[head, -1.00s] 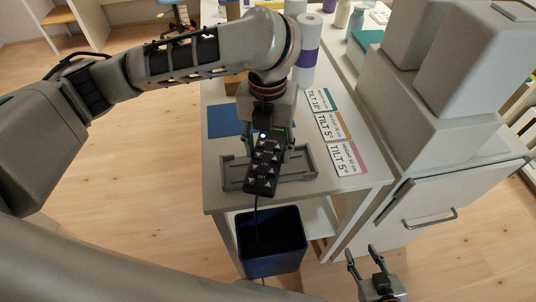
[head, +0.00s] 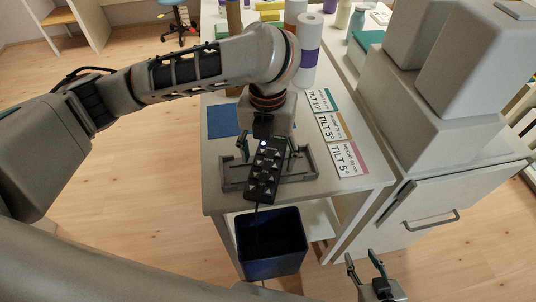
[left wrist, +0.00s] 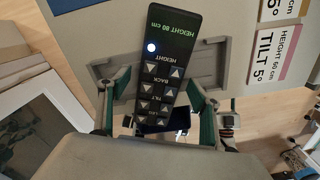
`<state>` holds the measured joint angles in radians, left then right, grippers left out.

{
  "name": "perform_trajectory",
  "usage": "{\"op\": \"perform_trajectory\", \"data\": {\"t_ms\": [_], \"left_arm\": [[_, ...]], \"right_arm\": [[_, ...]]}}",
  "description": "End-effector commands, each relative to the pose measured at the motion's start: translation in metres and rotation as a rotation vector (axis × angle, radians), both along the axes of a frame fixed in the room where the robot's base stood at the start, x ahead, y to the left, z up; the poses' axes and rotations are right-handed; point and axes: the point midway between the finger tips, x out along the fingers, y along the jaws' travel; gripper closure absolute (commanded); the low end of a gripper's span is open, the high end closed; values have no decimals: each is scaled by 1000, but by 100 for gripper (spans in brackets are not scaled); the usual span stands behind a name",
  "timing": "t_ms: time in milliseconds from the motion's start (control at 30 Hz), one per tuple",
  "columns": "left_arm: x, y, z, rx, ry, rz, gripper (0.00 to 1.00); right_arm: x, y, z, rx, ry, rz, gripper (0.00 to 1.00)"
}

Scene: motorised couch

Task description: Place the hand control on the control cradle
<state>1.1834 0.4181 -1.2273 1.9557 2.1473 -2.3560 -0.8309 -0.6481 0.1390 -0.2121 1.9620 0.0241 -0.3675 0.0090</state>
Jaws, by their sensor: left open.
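The black hand control (head: 264,172) has white arrow buttons and a lit white light. It lies lengthwise across the grey control cradle (head: 232,184) at the table's front edge, its near end and cord over the front side. In the left wrist view the hand control (left wrist: 166,62) shows "HEIGHT 80 cm" and sits skewed to the cradle (left wrist: 213,62). I cannot tell whether it is seated in the cradle. My left gripper (head: 268,147) is open, with a finger on each side of the control and gaps between. My right gripper (head: 364,262) is open and empty, low at the right.
A dark blue bin (head: 271,242) stands below the table's front edge, under the cord. Tilt and height cards (head: 340,140) lie right of the cradle, and a blue mat (head: 223,120) lies behind it. Paper rolls (head: 307,50) stand further back. A grey cabinet (head: 430,200) stands at the right.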

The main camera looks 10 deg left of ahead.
Motion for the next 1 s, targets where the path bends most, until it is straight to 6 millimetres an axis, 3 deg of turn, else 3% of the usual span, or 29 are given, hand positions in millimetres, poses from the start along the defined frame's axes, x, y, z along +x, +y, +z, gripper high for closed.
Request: {"op": "perform_trajectory", "data": {"t_ms": [600,800,1000], "left_arm": [[0,0,105,1,-4,1,37],[0,0,119,1,0,0,37],[-1,0,121,0,2,0,37]], "right_arm": [[8,0,36,1,-22,1,60],[8,0,39,1,-23,0,60],[8,0,38,0,-22,1,60]]}}
